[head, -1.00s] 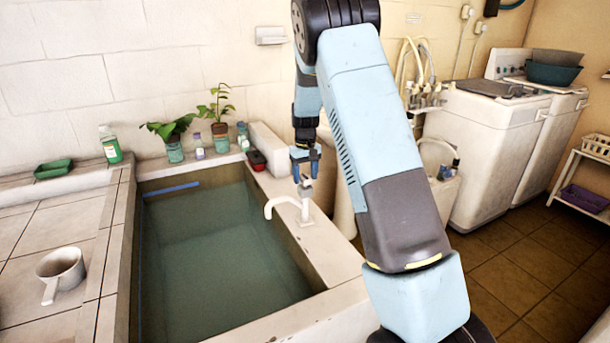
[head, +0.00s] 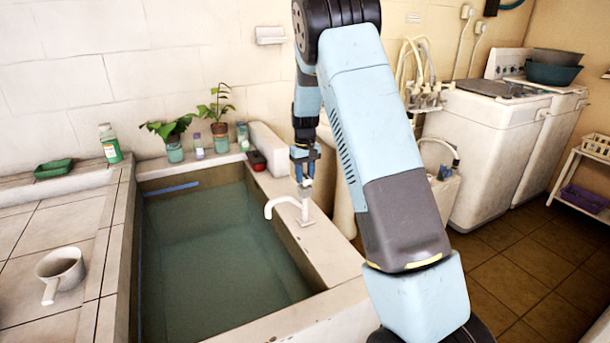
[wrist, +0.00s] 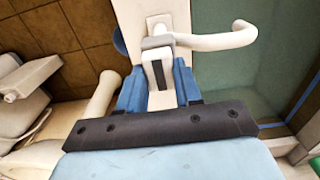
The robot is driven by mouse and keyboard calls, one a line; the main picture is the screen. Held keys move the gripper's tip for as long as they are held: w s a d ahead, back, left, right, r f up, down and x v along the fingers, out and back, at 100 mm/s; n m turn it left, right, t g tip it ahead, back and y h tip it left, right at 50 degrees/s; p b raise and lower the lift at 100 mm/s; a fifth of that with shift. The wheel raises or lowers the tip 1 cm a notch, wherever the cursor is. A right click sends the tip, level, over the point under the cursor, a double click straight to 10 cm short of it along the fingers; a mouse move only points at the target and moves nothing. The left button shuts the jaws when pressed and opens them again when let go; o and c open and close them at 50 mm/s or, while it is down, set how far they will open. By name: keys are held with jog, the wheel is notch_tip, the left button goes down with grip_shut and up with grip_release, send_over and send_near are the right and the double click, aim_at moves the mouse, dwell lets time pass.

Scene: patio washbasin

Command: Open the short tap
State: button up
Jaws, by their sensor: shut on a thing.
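The short tap (head: 285,206) is white, with a curved spout that points left over the basin. It stands on the basin's right ledge. In the wrist view the tap (wrist: 215,40) shows its spout reaching right over the water. My gripper (head: 304,184) points down at the top of the tap. In the wrist view its blue fingers (wrist: 160,82) are on both sides of the tap's handle (wrist: 157,52), shut on it. Part of the handle is hidden between the fingers.
The basin (head: 325,304) holds greenish water. Potted plants, small bottles and a red-black dish (head: 256,160) stand along the back ledge. A white dipper (head: 61,270) sits on the left tiled counter. A washing machine (head: 494,135) stands at the right.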

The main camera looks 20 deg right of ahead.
jog(key=shift+n, duration=0.3)
jog(key=n, duration=0.8)
jog(key=shift+n, duration=0.3)
jog(key=n, duration=0.8)
jog(key=shift+w+d+n, duration=0.1)
jog(key=shift+n, duration=0.3)
jog(key=o, duration=1)
jog(key=shift+o, duration=0.2)
jog(key=shift+r, duration=0.1)
